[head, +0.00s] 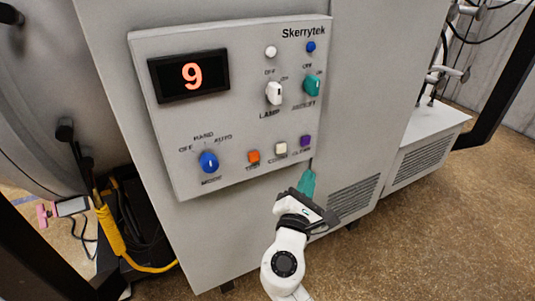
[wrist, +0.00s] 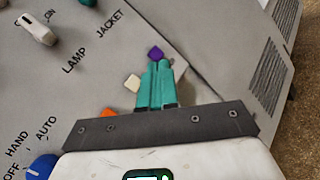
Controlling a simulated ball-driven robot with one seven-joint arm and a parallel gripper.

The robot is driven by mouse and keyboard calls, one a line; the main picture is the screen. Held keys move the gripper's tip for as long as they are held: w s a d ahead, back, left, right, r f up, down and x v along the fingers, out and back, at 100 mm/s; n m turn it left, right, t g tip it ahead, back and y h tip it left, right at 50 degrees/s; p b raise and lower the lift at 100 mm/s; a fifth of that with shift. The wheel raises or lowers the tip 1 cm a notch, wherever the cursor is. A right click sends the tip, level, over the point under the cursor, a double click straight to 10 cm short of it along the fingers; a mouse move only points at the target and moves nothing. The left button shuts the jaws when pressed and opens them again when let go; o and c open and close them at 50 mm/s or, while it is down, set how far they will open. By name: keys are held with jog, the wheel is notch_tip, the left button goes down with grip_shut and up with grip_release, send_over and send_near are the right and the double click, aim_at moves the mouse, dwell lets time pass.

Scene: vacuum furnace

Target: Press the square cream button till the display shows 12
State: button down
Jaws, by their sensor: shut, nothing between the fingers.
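The square cream button (head: 281,148) sits in the bottom row of the panel, between an orange button and a purple button. It also shows in the wrist view (wrist: 133,83), just left of my fingers. The display (head: 189,76) reads a red 9. My gripper (head: 309,165) has teal fingers shut together with nothing between them. In the head view the fingertips are below and right of the cream button, near the panel's lower edge. In the wrist view the fingertips (wrist: 160,62) lie close to the purple button. I cannot tell whether they touch the panel.
Beside the cream button are the orange button (head: 254,157) and the purple button (head: 305,141). The blue mode knob (head: 208,162), white lamp switch (head: 274,93) and teal jacket switch (head: 313,85) are on the same panel. A yellow hose (head: 112,232) hangs at left. Floor at right is clear.

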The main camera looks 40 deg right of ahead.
aim_at(281, 148)
jog(key=shift+w+a, duration=0.1)
dwell(0.3)
jog(key=w+d+b, duration=0.1)
jog(key=w+d, duration=0.1)
jog(key=w, duration=0.6)
jog(key=shift+w+d+b, duration=0.2)
jog(key=shift+d+b, duration=0.05)
jog(key=shift+b, duration=0.15)
jog(key=shift+w, duration=0.1)
dwell(1.7)
jog(key=shift+w+d, duration=0.1)
jog(key=shift+w, duration=0.2)
jog(key=shift+w+d, duration=0.1)
jog(key=shift+w, duration=0.3)
dwell(0.8)
jog(key=shift+s, duration=0.1)
jog(key=shift+s+a, duration=0.2)
jog(key=shift+s, duration=0.5)
